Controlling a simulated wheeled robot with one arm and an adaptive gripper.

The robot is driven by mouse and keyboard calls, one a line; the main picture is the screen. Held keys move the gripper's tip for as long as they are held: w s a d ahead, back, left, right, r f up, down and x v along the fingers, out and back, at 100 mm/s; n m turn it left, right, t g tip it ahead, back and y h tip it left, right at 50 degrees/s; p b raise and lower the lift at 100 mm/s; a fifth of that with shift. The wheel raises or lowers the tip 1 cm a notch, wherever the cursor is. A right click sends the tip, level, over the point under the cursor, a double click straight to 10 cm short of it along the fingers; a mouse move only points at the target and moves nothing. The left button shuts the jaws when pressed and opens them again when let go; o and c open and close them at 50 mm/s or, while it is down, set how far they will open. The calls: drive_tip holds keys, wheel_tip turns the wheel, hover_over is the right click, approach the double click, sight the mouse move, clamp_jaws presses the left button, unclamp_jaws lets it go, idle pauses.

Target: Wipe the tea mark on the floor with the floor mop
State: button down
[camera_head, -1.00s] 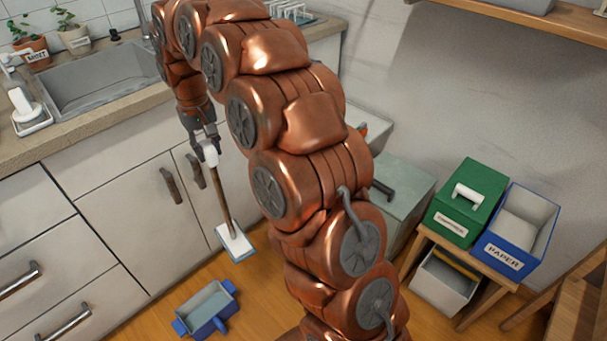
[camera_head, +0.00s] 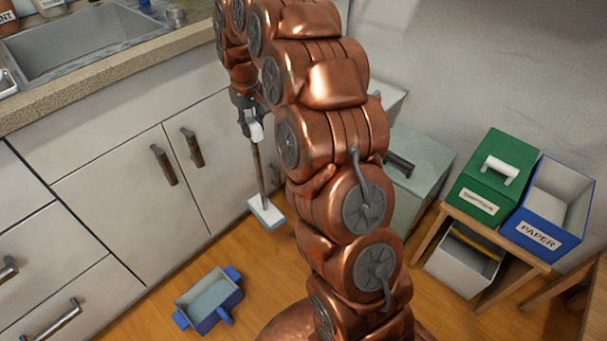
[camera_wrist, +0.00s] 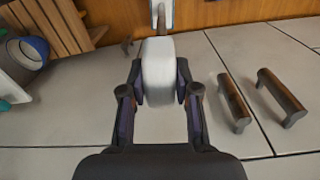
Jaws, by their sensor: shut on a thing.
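The floor mop has a white grip (camera_head: 256,131), a thin brown shaft and a flat white head with a blue edge (camera_head: 267,213). It hangs nearly upright in front of the white cabinet doors, its head low at the wooden floor; I cannot tell whether it touches. My gripper (camera_wrist: 157,88) is shut on the mop's white grip (camera_wrist: 158,62), one finger on each side. In the wrist view, part of the mop head (camera_wrist: 163,12) shows at the top edge. I see no tea mark; my arm hides part of the floor.
A blue tray (camera_head: 183,321) with side handles stands on the floor at the lower left. Cabinets with bar handles (camera_head: 192,147) stand behind the mop. On the right, a green box (camera_head: 480,180) and a blue paper bin (camera_head: 545,238) sit on a wooden stand. Bare floor (camera_head: 262,265) lies between tray and arm.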

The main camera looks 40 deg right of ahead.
drive_tip(key=s+d+f+b, duration=0.1)
drive_tip(key=d+f+b, duration=0.4)
drive_tip(key=f, duration=0.5)
drive_tip(key=s+d+f+n+b, duration=0.1)
drive_tip(key=s+d+f+b, duration=0.1)
drive_tip(key=d+f+b, duration=0.4)
drive_tip(key=d+f, duration=0.3)
drive_tip(key=f, duration=0.1)
drive_tip(key=shift+s+f+n, duration=0.2)
drive_tip(key=shift+f+n, duration=0.1)
drive_tip(key=shift+f, duration=0.05)
drive_tip(key=shift+d+r+p, duration=0.1)
drive_tip(key=shift+r+p, duration=0.05)
drive_tip(key=shift+p, duration=0.3)
wheel_tip(320, 180, down, 6)
drive_tip(key=shift+r, duration=0.1)
drive_tip(key=c, duration=1.4)
unclamp_jaws()
clamp_jaws()
